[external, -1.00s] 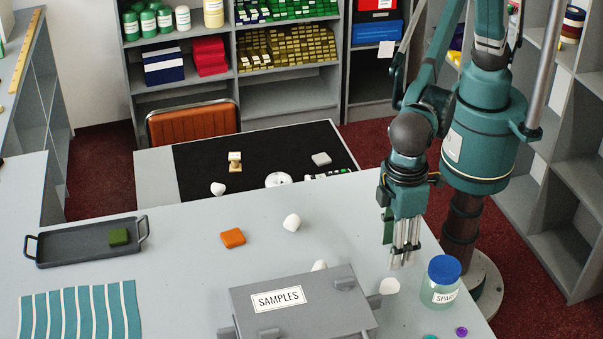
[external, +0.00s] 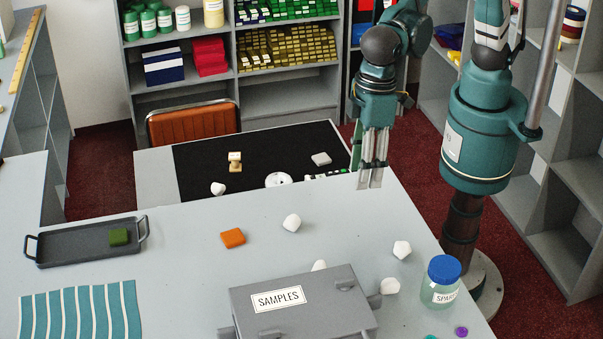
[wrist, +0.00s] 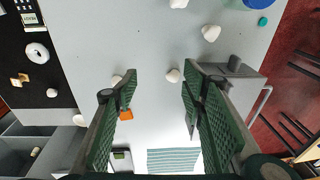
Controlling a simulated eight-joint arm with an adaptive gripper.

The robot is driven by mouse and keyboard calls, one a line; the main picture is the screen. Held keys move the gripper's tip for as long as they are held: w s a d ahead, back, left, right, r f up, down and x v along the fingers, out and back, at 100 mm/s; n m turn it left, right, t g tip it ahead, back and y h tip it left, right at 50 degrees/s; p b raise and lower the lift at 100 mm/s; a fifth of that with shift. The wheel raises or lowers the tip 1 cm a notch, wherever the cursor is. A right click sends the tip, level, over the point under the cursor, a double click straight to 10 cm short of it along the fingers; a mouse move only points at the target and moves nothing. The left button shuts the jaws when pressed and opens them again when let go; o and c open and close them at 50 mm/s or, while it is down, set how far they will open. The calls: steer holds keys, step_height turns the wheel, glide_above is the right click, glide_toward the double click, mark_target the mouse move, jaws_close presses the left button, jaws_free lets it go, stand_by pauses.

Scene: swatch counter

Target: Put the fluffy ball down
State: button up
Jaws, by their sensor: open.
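No thing in view looks clearly fluffy. Several small white lumps lie on the grey counter. One faceted white lump (external: 402,249) rests at the right, left of the blue-lidded jar; it also shows at the top of the wrist view (wrist: 179,3). Another white lump (external: 390,286) lies beside the samples box, and a third (external: 291,222) lies mid-counter. My gripper (external: 370,186) is open and empty, raised near the counter's back edge, apart from the lumps. In the wrist view its green-padded fingers (wrist: 160,74) are spread with nothing held between them.
A grey samples box (external: 340,289) stands at the front, partly hiding a white lump (external: 319,265). The blue-lidded jar (external: 442,282) stands at the right edge. An orange block (external: 233,238) lies mid-counter. A dark tray (external: 75,247) holds a green block. The counter's left middle is free.

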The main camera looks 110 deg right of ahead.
steer(key=s+d+r+t, duration=0.1)
steer(key=s+d+r, duration=0.2)
steer(key=d, duration=0.6)
steer(key=s+d+r+t, duration=0.1)
steer(key=s+d+r, duration=0.15)
steer(key=d, duration=0.75)
steer(key=s+d+r+t, duration=0.15)
steer(key=d+r, duration=0.25)
steer(key=d, duration=0.5)
steer(key=s+d+f+t, duration=0.1)
steer(key=s+d+f, duration=0.1)
steer(key=s+d, duration=0.7)
steer(key=s+d+f+t, duration=0.1)
steer(key=s+d+f, duration=0.1)
steer(key=s+d, duration=0.7)
steer(key=shift+d+f+h, duration=0.4)
steer(key=shift+d, duration=0.7)
